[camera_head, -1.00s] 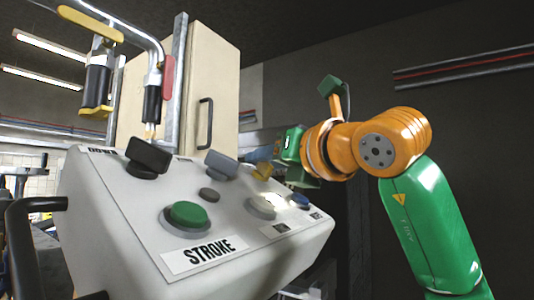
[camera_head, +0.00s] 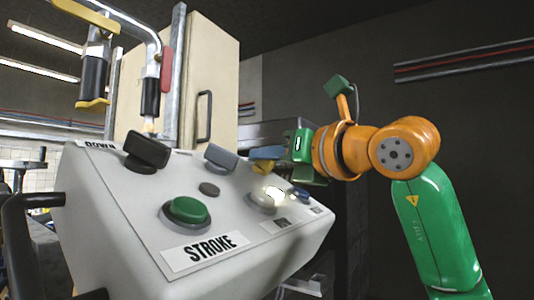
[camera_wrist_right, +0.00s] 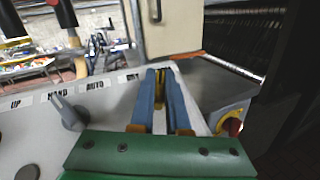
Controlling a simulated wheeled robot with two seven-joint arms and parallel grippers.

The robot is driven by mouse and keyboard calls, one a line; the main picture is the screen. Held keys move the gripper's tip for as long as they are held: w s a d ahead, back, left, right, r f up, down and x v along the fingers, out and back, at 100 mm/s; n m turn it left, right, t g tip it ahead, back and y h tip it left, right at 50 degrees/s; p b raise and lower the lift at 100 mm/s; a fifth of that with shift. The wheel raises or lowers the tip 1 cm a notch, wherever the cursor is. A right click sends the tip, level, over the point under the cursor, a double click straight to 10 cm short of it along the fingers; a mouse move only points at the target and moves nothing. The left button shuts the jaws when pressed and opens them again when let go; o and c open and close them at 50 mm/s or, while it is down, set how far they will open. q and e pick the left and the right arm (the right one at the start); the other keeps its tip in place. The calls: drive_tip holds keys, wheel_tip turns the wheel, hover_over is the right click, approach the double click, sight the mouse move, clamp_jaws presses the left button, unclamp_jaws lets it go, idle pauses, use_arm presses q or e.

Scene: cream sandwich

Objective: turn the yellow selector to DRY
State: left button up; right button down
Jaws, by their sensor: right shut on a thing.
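The yellow selector (camera_head: 262,168) sits on the sloped white control panel (camera_head: 118,212), towards its far right end. My right gripper (camera_head: 266,156) reaches in from the right with its blue fingers at the selector. In the right wrist view, the blue fingers (camera_wrist_right: 160,92) are shut on the yellow selector (camera_wrist_right: 175,96), seen as a narrow strip between them. The fingers hide most of the selector, so its pointing direction is unclear. Labels UP, HAND and AUTO (camera_wrist_right: 95,84) run along the panel edge; the last label, near the fingers, is blurred. My left gripper is out of view.
A grey selector (camera_head: 220,157), a black selector (camera_head: 147,153), a green button (camera_head: 187,211) and a lit white button (camera_head: 265,198) share the panel. A red knob (camera_wrist_right: 233,127) sits right of the fingers in the wrist view. A beige cabinet (camera_head: 215,70) stands behind.

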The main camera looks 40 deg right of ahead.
drive_tip(key=n+y, duration=0.1)
drive_tip(key=n+y+p, duration=0.1)
drive_tip(key=shift+r+y, duration=0.2)
drive_tip(key=shift+y, duration=0.1)
drive_tip(key=n+g+y+p, duration=0.2)
drive_tip(key=n+y+p, duration=0.1)
drive_tip(key=n+y, duration=0.1)
drive_tip(key=n+g+y+p, duration=0.2)
drive_tip(key=n+y+p, duration=0.1)
drive_tip(key=n+p, duration=0.1)
drive_tip(key=shift+r+n+y+p, duration=0.15)
drive_tip(key=shift+n+y+p, duration=0.15)
drive_tip(key=shift+y, duration=0.1)
drive_tip(key=shift+f+n+g+y+p, duration=0.2)
drive_tip(key=shift+n+g+y+p, duration=0.55)
drive_tip(key=shift+n, duration=0.45)
drive_tip(key=shift+f+n+g+y, duration=0.1)
drive_tip(key=shift+n+g+y, duration=0.25)
drive_tip(key=shift+n+g, duration=0.2)
drive_tip(key=shift+f, duration=0.1)
drive_tip(key=c, duration=0.9)
unclamp_jaws()
hover_over(312, 201)
drive_tip(key=shift+d, duration=0.2)
drive_tip(key=shift+w+a, duration=0.1)
